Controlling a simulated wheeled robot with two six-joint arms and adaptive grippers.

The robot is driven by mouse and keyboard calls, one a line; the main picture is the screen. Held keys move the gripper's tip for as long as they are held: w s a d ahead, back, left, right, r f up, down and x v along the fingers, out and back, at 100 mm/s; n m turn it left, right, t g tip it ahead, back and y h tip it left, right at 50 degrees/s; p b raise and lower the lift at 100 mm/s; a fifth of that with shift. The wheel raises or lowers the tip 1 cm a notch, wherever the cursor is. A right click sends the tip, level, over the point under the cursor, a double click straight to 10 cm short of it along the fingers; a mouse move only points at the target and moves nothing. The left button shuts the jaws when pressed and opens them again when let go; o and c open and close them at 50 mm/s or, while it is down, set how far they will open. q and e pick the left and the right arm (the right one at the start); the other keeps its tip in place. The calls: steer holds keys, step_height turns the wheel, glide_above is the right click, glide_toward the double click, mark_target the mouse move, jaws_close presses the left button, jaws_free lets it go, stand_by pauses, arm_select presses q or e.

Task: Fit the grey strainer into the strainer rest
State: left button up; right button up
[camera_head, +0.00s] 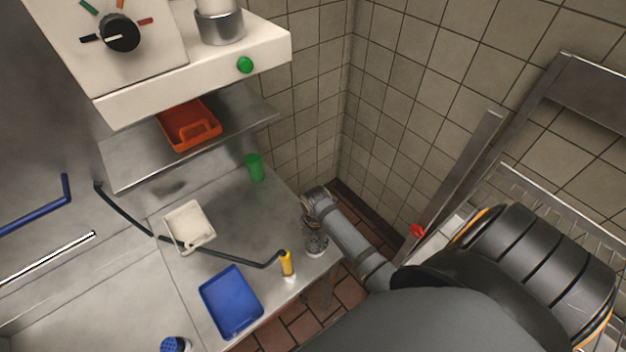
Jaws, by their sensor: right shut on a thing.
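My right gripper (316,239) points down at the right edge of the steel counter, in front of the corner. It is shut on a small pale grey thing (317,253), of which only a little shows below the fingers. It appears to be the grey strainer, but its shape is mostly hidden by the gripper. I cannot make out the strainer rest for certain. My left gripper is not in view.
On the counter (240,225) are a white tray (190,223), a blue tray (231,302), a green cup (255,167) and a yellow cylinder (287,263). A dark bent rod crosses it. An orange tray (188,127) sits on the shelf (130,165) above.

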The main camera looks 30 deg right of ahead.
steer(key=shift+w+f, duration=0.15)
steer(key=shift+w, duration=0.2)
jaws_close()
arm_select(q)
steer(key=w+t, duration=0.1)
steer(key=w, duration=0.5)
arm_select(e)
steer(key=o, duration=1.1)
jaws_free()
steer(key=shift+s+r, duration=0.2)
steer(key=shift+s, duration=0.1)
steer(key=shift+c, duration=0.2)
steer(key=o, duration=0.3)
steer(key=shift+s, duration=0.15)
step_height(320, 180, up, 4)
steer(key=shift+f+b, duration=0.1)
steer(key=shift+b, duration=0.55)
step_height(320, 180, up, 7)
steer(key=shift+r+b, duration=0.1)
steer(key=shift+b, duration=0.65)
steer(key=shift+r, duration=0.5)
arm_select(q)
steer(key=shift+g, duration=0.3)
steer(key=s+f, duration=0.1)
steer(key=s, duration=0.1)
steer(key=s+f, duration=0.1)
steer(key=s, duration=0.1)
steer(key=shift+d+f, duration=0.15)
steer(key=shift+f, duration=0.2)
